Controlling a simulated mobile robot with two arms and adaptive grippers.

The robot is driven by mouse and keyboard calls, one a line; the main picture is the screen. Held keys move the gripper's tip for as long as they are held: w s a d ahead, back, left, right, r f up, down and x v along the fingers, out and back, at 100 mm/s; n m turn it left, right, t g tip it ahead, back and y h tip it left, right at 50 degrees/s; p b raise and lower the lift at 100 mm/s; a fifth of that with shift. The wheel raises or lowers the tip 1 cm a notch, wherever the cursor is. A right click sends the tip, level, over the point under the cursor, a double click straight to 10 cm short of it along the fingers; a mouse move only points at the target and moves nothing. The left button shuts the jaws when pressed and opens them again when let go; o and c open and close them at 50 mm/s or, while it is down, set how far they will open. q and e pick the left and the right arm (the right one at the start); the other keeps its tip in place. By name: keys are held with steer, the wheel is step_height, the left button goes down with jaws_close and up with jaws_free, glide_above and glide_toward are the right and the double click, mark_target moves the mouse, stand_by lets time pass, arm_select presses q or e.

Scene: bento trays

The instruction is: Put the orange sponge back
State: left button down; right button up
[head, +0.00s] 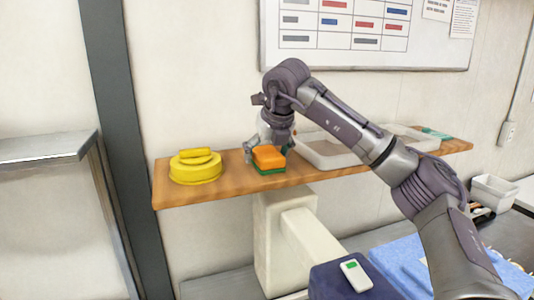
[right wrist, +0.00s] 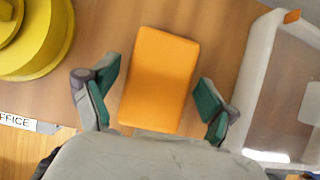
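The orange sponge (head: 268,156) has a green underside and rests on the wooden shelf (head: 222,193), near the shelf's front edge. In the right wrist view the orange sponge (right wrist: 159,78) lies between the two fingers, its orange top facing the camera. My right gripper (head: 269,148) is at the sponge from above and behind. In the right wrist view my right gripper (right wrist: 157,82) is open, with a gap between each green-padded finger and the sponge. My left gripper is not in view.
A yellow round container (head: 195,172) stands left of the sponge. A clear-walled white tray (head: 327,153) is close on the right, with another tray (head: 410,137) farther right. A label reading "OFFICE" (right wrist: 17,122) is on the shelf edge. A wall with a whiteboard (head: 380,55) is behind.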

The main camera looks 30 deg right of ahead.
steer(key=shift+r, duration=0.2)
steer(key=shift+s+r, duration=0.15)
steer(key=shift+r, duration=0.1)
steer(key=b+v, duration=0.2)
steer(key=v, duration=0.9)
steer(key=shift+s+r, duration=0.1)
steer(key=shift+r, duration=0.05)
